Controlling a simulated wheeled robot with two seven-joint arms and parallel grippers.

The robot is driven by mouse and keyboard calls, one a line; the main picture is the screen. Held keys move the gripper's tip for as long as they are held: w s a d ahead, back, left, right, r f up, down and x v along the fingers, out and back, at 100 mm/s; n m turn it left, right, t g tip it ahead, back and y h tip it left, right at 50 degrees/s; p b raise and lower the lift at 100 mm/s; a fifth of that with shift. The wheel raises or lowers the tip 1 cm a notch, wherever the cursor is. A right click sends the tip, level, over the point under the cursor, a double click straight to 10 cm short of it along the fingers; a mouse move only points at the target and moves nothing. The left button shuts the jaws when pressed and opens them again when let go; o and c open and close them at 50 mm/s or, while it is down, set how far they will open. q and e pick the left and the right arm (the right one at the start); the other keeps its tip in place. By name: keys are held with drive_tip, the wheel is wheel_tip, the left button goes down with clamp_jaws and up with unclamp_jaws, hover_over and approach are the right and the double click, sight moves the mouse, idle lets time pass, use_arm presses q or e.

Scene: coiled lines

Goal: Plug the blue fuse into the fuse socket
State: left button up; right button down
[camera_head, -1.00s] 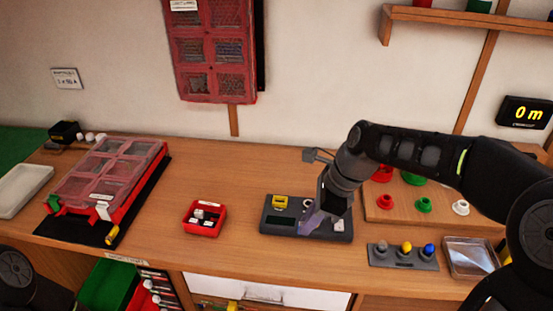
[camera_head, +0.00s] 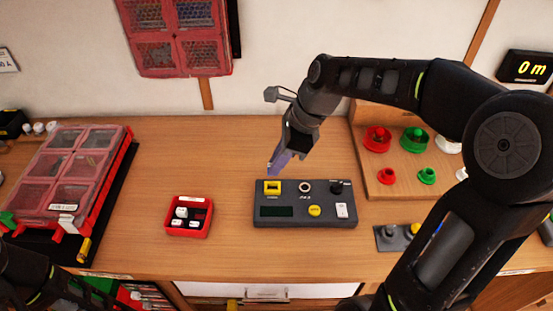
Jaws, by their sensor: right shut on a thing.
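My right gripper (camera_head: 278,163) is above the back left part of a grey panel box (camera_head: 330,220), pointing down and left. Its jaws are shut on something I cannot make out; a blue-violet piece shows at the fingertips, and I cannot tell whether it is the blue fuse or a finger. The panel box has a yellow-framed part (camera_head: 272,187), a round ringed opening (camera_head: 305,187), a black knob (camera_head: 338,187), a yellow button (camera_head: 315,211) and a white switch (camera_head: 341,211). I cannot tell which part is the fuse socket. My left gripper is out of view.
A small red bin (camera_head: 174,232) holds several white pieces. A red compartment case (camera_head: 125,160) lies at the left. A wooden board (camera_head: 385,190) with red and green pieces is at the right.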

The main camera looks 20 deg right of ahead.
drive_tip(key=shift+f+b, duration=1.9)
drive_tip(key=shift+f, duration=0.15)
drive_tip(key=shift+f, duration=0.85)
idle(0.6)
drive_tip(key=c, duration=1.3)
unclamp_jaws()
drive_tip(key=shift+c, duration=0.2)
drive_tip(key=v, duration=0.8)
drive_tip(key=shift+b, duration=0.35)
